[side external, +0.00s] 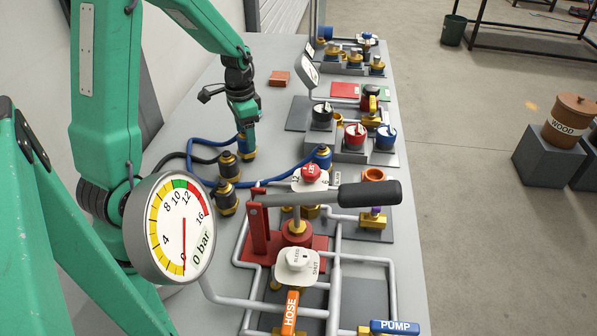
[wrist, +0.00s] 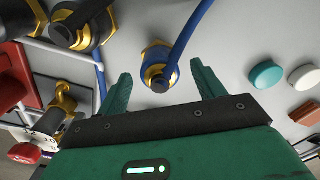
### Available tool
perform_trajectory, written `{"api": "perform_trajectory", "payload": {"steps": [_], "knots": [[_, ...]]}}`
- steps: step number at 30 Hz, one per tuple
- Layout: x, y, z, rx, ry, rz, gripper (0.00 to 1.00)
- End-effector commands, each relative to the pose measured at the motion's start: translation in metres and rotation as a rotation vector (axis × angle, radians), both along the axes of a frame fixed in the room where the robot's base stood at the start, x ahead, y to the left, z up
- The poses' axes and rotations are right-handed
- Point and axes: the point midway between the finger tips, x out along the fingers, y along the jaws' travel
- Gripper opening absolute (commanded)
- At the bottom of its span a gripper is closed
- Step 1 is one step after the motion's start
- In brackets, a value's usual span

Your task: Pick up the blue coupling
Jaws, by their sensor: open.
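The blue coupling (wrist: 158,52) is a blue fitting with gold rings and a dark end, with a blue hose on it. In the wrist view it lies between the fingertips of my open gripper (wrist: 162,75), with a gap on both sides. In the side view my gripper (side external: 244,122) points down just above the coupling (side external: 248,149), whose blue and gold body partly shows below the fingers. The gripper holds nothing.
Several dark couplings with gold rings (side external: 228,166) stand close by on the bench (side external: 205,110). Another blue fitting (side external: 322,157) is to the right, near the red lever valve (side external: 296,234). A brown block (side external: 279,78) lies behind. A pressure gauge (side external: 168,228) is in front.

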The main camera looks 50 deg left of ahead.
Motion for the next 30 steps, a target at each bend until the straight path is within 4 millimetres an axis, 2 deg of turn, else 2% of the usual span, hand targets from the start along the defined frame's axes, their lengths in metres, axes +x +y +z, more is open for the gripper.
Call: {"api": "perform_trajectory", "payload": {"steps": [4, 9, 25, 30], "knots": [[0.0, 0.0, -0.017, -0.001, 0.003, 0.0, 0.68], [0.0, 0.0, -0.028, -0.001, 0.001, 0.0, 0.68], [0.001, 0.0, -0.029, 0.0, 0.0, 0.0, 0.68], [0.001, 0.0, -0.028, 0.0, 0.0, 0.0, 0.35]]}}
